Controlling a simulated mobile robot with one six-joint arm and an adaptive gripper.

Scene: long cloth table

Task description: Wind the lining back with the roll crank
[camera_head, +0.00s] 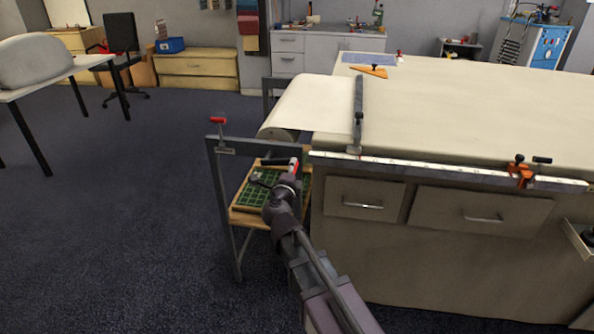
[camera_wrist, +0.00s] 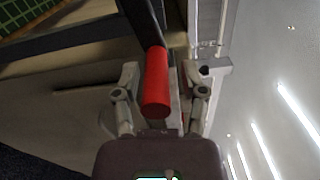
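The pale lining (camera_head: 318,98) hangs over the table's left end onto a roll (camera_head: 280,134), held in a dark metal stand (camera_head: 262,147). A red crank handle (camera_head: 294,166) shows just beyond my gripper (camera_head: 285,177), in front of the stand. In the wrist view the red handle (camera_wrist: 156,90) lies between the two fingers of my gripper (camera_wrist: 161,72). The fingers are apart, with a gap visible on each side of the handle. The crank's arm and its joint to the roll are largely hidden.
A second red handle (camera_head: 218,120) sits on the stand's left corner. A low shelf with a green grid mat (camera_head: 263,190) lies below. A dark bar (camera_head: 358,110) crosses the lining on the table (camera_head: 470,105). An orange clamp (camera_head: 519,173) grips the front edge. Carpet at left is clear.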

